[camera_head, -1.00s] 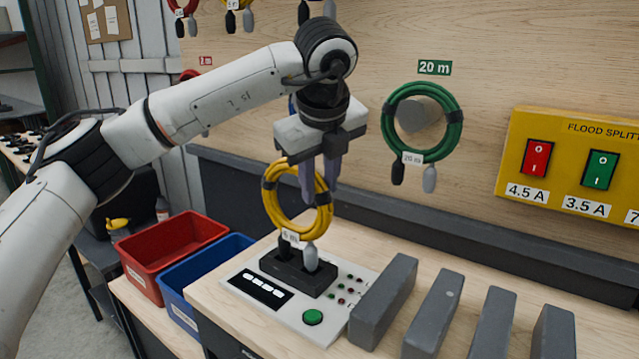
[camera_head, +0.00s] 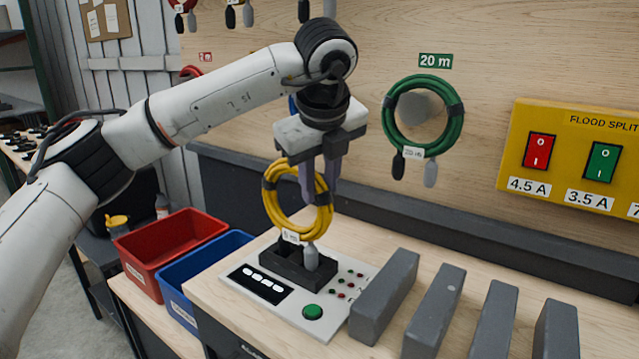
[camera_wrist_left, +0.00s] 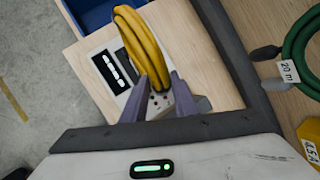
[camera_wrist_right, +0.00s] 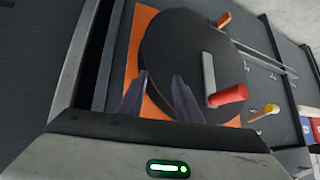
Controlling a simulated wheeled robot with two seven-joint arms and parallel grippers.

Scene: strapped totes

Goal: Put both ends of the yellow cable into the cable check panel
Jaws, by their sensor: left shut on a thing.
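The coiled yellow cable (camera_head: 270,210) hangs upright from my left gripper (camera_head: 318,198), which is shut on it. In the left wrist view the yellow coil (camera_wrist_left: 143,45) runs between the fingers (camera_wrist_left: 160,95). The cable check panel (camera_head: 262,290) lies on the bench, with a dark socket block (camera_head: 300,275) at its back. The cable's grey end (camera_head: 311,256) points down at the right part of the block; I cannot tell how deep it sits. The dark end is hard to pick out against the block. My right gripper (camera_wrist_right: 158,98) is open and empty.
Grey upright blocks (camera_head: 385,297) stand right of the panel. A red bin (camera_head: 150,270) and a blue bin (camera_head: 185,290) are at left. A green coil (camera_head: 452,108) hangs on the wall. A dark disc (camera_wrist_right: 190,60) lies under my right gripper.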

